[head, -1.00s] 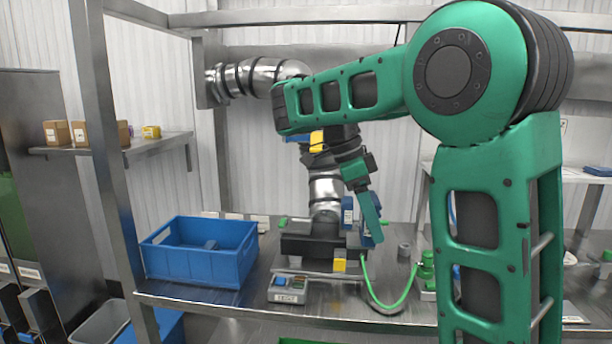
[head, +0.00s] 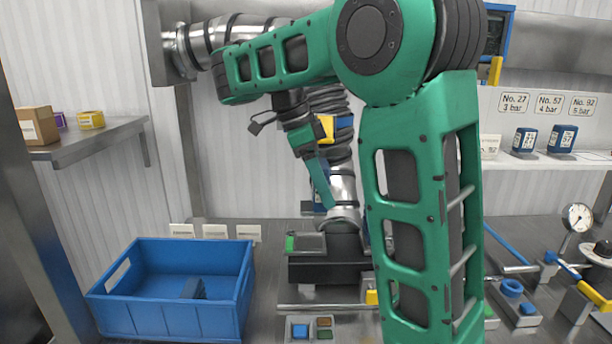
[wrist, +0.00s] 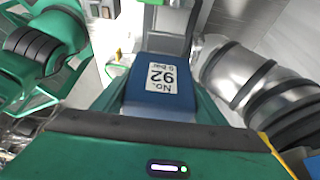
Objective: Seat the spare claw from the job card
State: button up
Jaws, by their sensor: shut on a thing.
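My gripper (head: 321,188) is shut on a blue claw labelled No. 92 (wrist: 158,84), seen between the fingers in the wrist view. In the head view the claw is mostly hidden behind a green finger. It is in the air, in front of the silver, black-ringed machine arm (head: 343,188). That arm stands over a dark block (head: 328,268) on the bench; I cannot tell whether the claw touches either.
A blue crate (head: 170,318) with a dark blue piece inside stands on the bench at left. A button box (head: 311,329) is at the front edge. A pressure gauge (head: 578,217) and blue and yellow fittings stand at right. My arm hides the bench's middle right.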

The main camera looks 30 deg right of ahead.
jog(key=shift+w, duration=0.5)
jog(key=shift+d+f, duration=0.1)
jog(key=shift+f, duration=0.15)
jog(key=shift+d+f, duration=0.15)
jog(key=shift+f, duration=3.8)
jog(key=shift+a, duration=0.25)
jog(key=shift+f, duration=0.6)
